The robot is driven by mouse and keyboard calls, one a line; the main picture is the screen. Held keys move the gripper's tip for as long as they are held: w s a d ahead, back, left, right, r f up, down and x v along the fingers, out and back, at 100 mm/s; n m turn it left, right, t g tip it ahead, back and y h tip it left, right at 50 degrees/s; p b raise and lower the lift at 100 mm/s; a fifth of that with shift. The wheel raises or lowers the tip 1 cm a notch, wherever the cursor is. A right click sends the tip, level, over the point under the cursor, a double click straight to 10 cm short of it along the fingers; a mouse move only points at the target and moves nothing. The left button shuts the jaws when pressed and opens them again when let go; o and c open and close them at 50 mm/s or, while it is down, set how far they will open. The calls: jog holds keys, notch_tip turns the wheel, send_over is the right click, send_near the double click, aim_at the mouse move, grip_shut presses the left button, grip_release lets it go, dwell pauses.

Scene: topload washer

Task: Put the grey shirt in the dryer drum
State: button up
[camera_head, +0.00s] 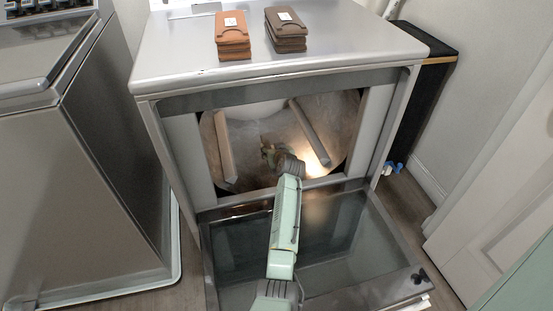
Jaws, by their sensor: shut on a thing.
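The dryer drum (345,115) shows through the open front of the steel dryer. Its inside is brownish grey, with paddles and a bright lit patch at the lower right. My arm reaches over the lowered door, and my gripper (268,153) is inside the drum opening, small in the picture. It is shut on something. A dull grey-brown patch (282,128) just beyond the jaws looks like the grey shirt, but its outline is hard to tell from the drum's back. The jaws' contact with it is not clear.
The dryer door (335,230) lies open below my arm. An orange-brown folded stack (233,37) and a dark brown folded stack (285,30) sit on the dryer top (170,55). A steel washer (85,170) stands left. A white door (500,190) is at right.

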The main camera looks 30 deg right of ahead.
jog(key=shift+w+d, duration=0.1)
jog(key=shift+w, duration=0.3)
jog(key=shift+c, duration=0.2)
jog(key=shift+f, duration=0.1)
